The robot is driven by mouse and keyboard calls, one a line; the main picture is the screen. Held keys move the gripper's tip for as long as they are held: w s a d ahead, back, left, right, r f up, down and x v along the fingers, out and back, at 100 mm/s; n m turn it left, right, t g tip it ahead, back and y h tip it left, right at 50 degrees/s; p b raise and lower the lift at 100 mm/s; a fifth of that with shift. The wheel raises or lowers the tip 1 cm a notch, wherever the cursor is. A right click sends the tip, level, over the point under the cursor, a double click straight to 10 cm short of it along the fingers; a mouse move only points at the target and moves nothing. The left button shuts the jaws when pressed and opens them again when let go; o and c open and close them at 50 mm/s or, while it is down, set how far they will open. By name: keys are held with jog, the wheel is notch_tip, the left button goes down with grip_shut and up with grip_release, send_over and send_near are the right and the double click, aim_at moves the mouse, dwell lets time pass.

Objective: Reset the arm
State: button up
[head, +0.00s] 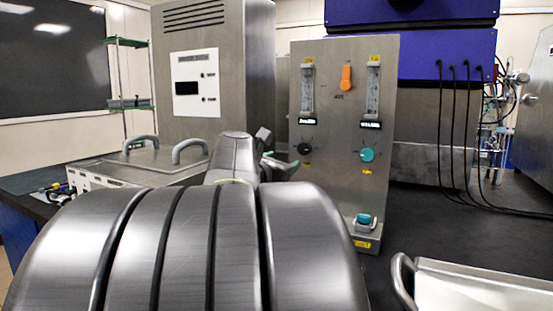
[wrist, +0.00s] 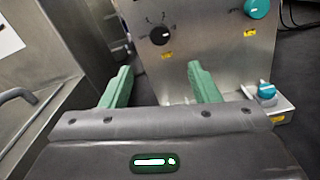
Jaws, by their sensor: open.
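My gripper (wrist: 160,85) shows in the wrist view with its two green fingers spread apart and nothing between them. It points at the lower part of a grey metal panel (wrist: 200,55), near a black knob (wrist: 161,35). In the head view my arm fills the lower middle and hides most of the gripper; a green finger shows beside the panel (head: 335,200). The panel carries two flow tubes, an orange switch (head: 346,78), a black knob (head: 304,149) and a teal knob (head: 368,155). I cannot tell whether the fingers touch the panel.
A lidded metal bath (head: 100,172) with two grey handles stands left of the panel. A tall steel cabinet (head: 200,110) is behind it. A metal tray (head: 480,285) with a handle lies at the front right. Black cables hang from a blue unit (head: 430,55).

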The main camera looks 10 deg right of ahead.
aim_at(303, 150)
jog(key=shift+s+a, duration=0.15)
jog(key=shift+s, duration=0.15)
jog(key=shift+w, duration=0.1)
jog(key=x, duration=1.3)
jog(key=shift+w+d, duration=0.3)
